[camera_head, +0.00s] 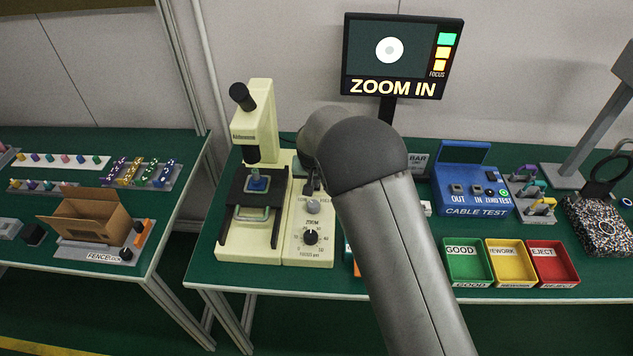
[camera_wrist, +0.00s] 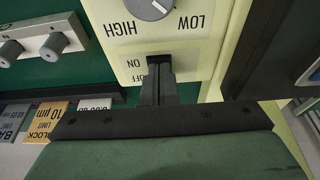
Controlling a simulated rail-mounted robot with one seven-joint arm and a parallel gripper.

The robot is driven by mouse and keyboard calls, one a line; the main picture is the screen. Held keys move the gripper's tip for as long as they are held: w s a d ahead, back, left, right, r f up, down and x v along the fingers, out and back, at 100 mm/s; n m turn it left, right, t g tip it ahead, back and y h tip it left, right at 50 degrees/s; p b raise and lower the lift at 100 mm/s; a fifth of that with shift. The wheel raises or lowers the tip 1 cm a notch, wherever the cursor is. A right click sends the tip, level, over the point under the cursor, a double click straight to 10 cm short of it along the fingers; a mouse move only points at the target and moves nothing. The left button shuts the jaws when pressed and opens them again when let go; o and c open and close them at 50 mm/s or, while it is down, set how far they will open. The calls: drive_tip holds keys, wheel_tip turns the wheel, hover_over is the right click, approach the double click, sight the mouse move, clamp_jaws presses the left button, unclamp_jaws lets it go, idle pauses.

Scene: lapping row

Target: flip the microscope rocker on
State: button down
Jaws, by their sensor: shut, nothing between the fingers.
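The cream microscope (camera_head: 262,130) stands on the green bench, with a blue part on its dark stage. Its control box (camera_head: 308,250) sits at its right, with a LOW/HIGH knob and a ZOOM knob. In the wrist view the box's panel (camera_wrist: 190,58) shows the grey LOW/HIGH knob (camera_wrist: 150,8) and the ON and OFF labels. My gripper (camera_wrist: 158,66) is shut and empty, its fingertips over the ON/OFF spot. The rocker is hidden behind them; I cannot tell its position or whether they touch it. My gripper (camera_head: 312,187) also shows at the box's back in the head view.
The monitor (camera_head: 402,60) behind reads ZOOM IN. Right of my arm are the blue cable tester (camera_head: 472,192) and green, yellow and red bins. In the wrist view, a grey-knobbed fixture (camera_wrist: 38,44) and labelled blocks (camera_wrist: 48,118) lie left of the panel.

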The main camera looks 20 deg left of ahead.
drive_tip(key=shift+w+a+r, duration=0.15)
drive_tip(key=shift+w+r, duration=0.15)
drive_tip(key=shift+w, duration=0.3)
drive_tip(key=shift+r, duration=0.2)
drive_tip(key=v, duration=0.1)
drive_tip(key=p+v, duration=0.2)
drive_tip(key=v, duration=0.1)
drive_tip(key=shift+w+a+r, duration=0.1)
drive_tip(key=shift+w+r, duration=0.15)
drive_tip(key=shift+w, duration=0.1)
drive_tip(key=s+b+v, duration=0.2)
drive_tip(key=v, duration=0.7)
drive_tip(key=shift+d+f, duration=0.2)
drive_tip(key=shift+d, duration=0.1)
